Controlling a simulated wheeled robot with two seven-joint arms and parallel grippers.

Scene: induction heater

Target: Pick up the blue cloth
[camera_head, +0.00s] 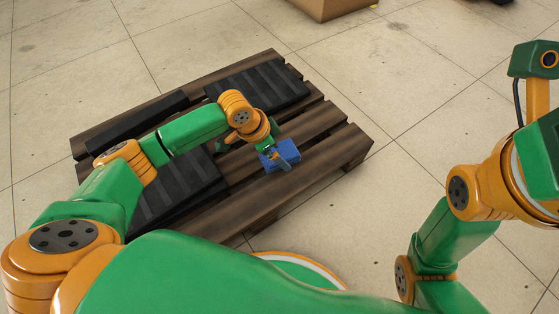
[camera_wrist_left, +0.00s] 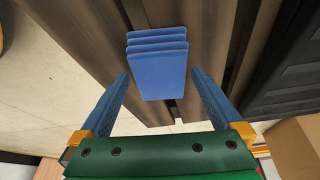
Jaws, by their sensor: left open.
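The blue cloth (camera_head: 285,154) is a small folded stack on the slats of a wooden pallet, near its right part in the head view. In the left wrist view the blue cloth (camera_wrist_left: 158,65) shows several folded layers. My left gripper (camera_head: 277,157) is at the cloth in the head view. In the wrist view my left gripper (camera_wrist_left: 164,72) is open, with one blue finger on either side of the cloth's near end. I cannot tell whether the fingers touch it. My right arm shows at the right of the head view, but its fingers are not clearly visible.
The wooden pallet (camera_head: 340,141) lies on a tiled floor. Black ribbed panels (camera_head: 262,86) lie on it behind and left of the cloth. A cardboard box (camera_head: 325,8) stands at the top of the head view. The floor (camera_head: 420,95) right of the pallet is clear.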

